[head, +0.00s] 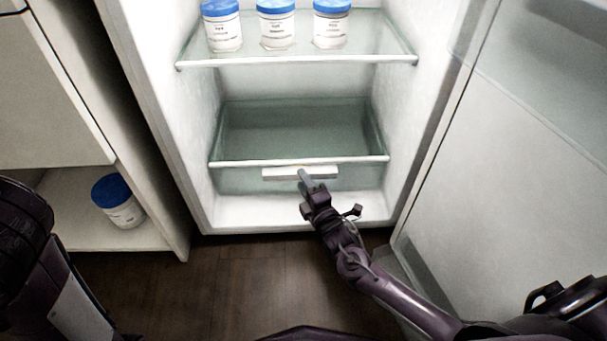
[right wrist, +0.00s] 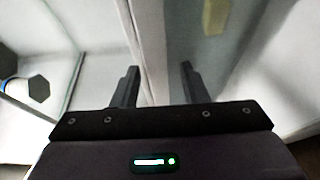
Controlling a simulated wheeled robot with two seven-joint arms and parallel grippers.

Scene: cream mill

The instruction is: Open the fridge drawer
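The fridge drawer (head: 240,179) is a clear greenish bin with a white top rim, low in the open fridge. It sits back inside the cabinet and looks shut. Its white bar handle (head: 277,173) is on the front, below the rim. My right gripper (head: 304,178) is at the middle of the handle and hides part of it. In the right wrist view the two fingers (right wrist: 158,82) stand apart with a gap between them. I cannot tell whether they touch the handle. Only my left arm shows at the lower left; its gripper is out of view.
The fridge door (head: 500,165) stands open on the right, beside my right arm. A glass shelf (head: 300,53) above the drawer holds three blue-lidded jars (head: 277,25). Another jar (head: 118,202) stands in the left cupboard. The dark floor (head: 240,280) before the fridge is clear.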

